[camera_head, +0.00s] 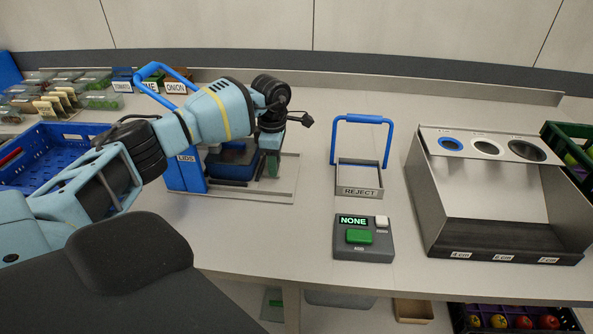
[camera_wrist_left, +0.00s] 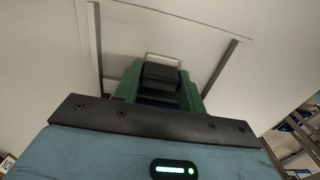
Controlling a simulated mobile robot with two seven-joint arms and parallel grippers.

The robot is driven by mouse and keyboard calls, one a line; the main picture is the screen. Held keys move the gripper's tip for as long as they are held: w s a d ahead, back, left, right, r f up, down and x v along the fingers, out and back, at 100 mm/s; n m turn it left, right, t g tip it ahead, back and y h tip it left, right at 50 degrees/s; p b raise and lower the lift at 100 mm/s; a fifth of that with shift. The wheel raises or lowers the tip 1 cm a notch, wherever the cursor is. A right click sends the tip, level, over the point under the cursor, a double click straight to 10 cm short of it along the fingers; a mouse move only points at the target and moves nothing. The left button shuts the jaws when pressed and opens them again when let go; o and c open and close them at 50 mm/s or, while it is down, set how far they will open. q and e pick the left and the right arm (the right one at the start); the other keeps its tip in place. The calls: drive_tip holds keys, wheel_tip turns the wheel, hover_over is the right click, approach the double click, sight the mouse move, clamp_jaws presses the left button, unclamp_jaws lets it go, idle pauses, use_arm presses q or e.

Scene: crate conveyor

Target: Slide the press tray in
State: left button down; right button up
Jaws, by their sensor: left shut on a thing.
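The press stands left of centre in the head view, with a grey base plate (camera_head: 240,193), a raised blue lever (camera_head: 152,72) and a blue box marked LIDS (camera_head: 187,172). A dark blue block (camera_head: 231,156), which may be the press tray, sits low on the base, partly behind my arm. My left gripper (camera_head: 270,163) reaches down at the right side of this block. In the left wrist view my left gripper (camera_wrist_left: 160,78) has its green fingers closed around a dark part with a pale loop beyond it. The exact grip is partly hidden. My right gripper is out of view.
A reject bin (camera_head: 359,190) with a blue handle and a button box (camera_head: 363,238) reading NONE stand right of the press. A grey sorting chute (camera_head: 490,200) stands farther right. A blue crate (camera_head: 50,150) is at left. The counter between press and reject bin is clear.

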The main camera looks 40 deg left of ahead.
sight(262, 165)
use_arm(q)
drive_tip(key=s+a, duration=0.1)
drive_tip(key=a, duration=0.2)
drive_tip(key=shift+s, duration=0.4)
drive_tip(key=c, duration=0.8)
unclamp_jaws()
drive_tip(key=shift+c, duration=0.2)
drive_tip(key=shift+r, duration=3.9)
